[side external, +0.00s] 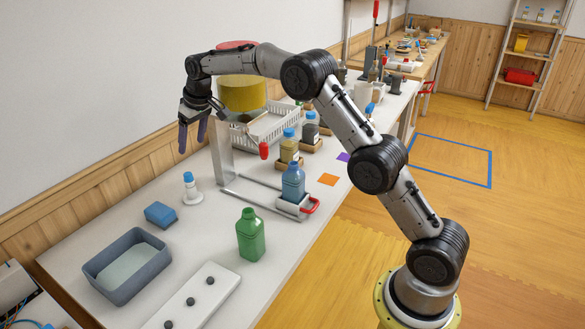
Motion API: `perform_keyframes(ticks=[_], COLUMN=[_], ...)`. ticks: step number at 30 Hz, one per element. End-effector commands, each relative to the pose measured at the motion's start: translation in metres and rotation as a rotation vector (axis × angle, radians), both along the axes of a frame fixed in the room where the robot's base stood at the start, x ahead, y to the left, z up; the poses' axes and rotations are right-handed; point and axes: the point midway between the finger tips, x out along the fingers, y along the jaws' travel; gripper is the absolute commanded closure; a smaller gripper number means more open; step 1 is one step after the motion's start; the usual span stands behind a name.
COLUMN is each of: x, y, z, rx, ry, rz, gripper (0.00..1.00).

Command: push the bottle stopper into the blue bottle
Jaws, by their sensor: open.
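The blue bottle (293,184) stands upright in a small white carrier with a red handle (311,205), at the near end of two metal rails. Its mouth is too small to read clearly. A small white piece with a blue top (189,181) stands upright on a round white base at the left of the table; it may be the bottle stopper, but I cannot tell for sure. My gripper (192,138) points down with its dark fingers apart, open and empty. In the picture it is above the blue-topped piece and left of the yellow tank (243,94).
A green bottle (250,236), a grey tray (127,264), a blue block (160,214) and a white board with black knobs (195,300) occupy the near table. Two capped jars (289,148) (310,130) and a white basket (273,124) stand behind.

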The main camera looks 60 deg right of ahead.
Motion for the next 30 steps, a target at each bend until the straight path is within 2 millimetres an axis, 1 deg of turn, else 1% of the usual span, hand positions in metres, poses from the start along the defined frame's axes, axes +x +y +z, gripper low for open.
perform_keyframes(ticks=[2,4,7,12,15,18,21,24,26,29,30], x=[0.001,0.008,0.029,0.065,0.078,0.085,0.086,0.081,0.075,0.06,0.052], y=[-0.001,-0.002,-0.007,-0.018,-0.023,-0.027,-0.028,-0.027,-0.025,-0.02,-0.018], z=[0.004,0.008,0.015,0.004,-0.005,-0.015,-0.024,-0.035,-0.042,-0.053,-0.058], rx=[0.0,-0.004,-0.021,-0.06,-0.079,-0.093,-0.1,-0.101,-0.098,-0.085,-0.077], ry=[-0.01,-0.049,-0.156,-0.365,-0.476,-0.58,-0.678,-0.773,-0.827,-0.912,-0.944], rz=[-0.005,-0.012,-0.029,-0.056,-0.063,-0.064,-0.06,-0.051,-0.042,-0.027,-0.022], gripper=[0.28,0.28,0.28,0.28,0.28,0.28,0.28,0.28,0.28,0.28,0.28])
